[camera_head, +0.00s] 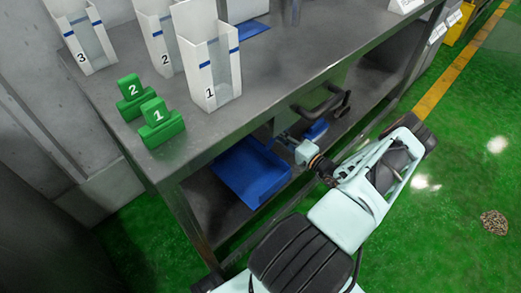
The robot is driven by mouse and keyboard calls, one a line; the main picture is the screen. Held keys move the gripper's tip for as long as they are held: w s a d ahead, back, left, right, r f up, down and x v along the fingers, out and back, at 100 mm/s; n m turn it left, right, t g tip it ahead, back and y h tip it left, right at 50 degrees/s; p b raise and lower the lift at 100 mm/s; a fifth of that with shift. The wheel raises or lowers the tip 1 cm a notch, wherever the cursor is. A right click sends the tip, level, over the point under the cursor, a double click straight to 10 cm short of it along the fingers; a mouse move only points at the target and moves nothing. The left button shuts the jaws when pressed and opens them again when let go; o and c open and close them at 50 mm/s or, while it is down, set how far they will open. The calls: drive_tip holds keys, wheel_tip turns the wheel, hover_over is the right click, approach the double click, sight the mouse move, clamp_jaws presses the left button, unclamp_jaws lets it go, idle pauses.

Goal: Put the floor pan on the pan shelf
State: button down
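A blue rectangular pan (238,168) is at the lower shelf (212,208) under the grey table's near end, its open top facing up. A second blue piece (316,130) shows farther back under the table, mostly hidden. I cannot tell from this view which one is the floor pan. My arm comes from the bottom and bends in under the table edge. My gripper (286,141) is beside the far right corner of the near pan. Its fingertips are small and partly hidden, so I cannot tell whether it is open, shut or touching the pan.
On the table top (285,70) stand white numbered holders (212,65) and green numbered blocks (162,122). A dark curved bar (322,104) is close to my gripper. A brown granular pile (494,222) lies on the green floor. A table leg (190,222) stands near my arm. Floor at right is open.

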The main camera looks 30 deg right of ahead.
sight(257, 152)
drive_tip(key=w+a+f+b, duration=0.1)
drive_tip(key=a+f, duration=0.1)
drive_tip(key=w+a+f, duration=0.1)
drive_tip(key=a+f, duration=0.1)
drive_tip(key=w+a+f+b, duration=0.1)
drive_tip(key=a+f, duration=0.1)
drive_tip(key=shift+w+a+f+b, duration=0.25)
drive_tip(key=shift+w+f+b, duration=0.05)
drive_tip(key=shift+f+b, duration=0.05)
drive_tip(key=shift+w+a+f+b, duration=0.15)
drive_tip(key=shift+f+b, duration=0.55)
drive_tip(key=shift+f, duration=1.05)
drive_tip(key=shift+f, duration=0.15)
drive_tip(key=c, duration=1.8)
unclamp_jaws()
drive_tip(key=shift+o, duration=0.2)
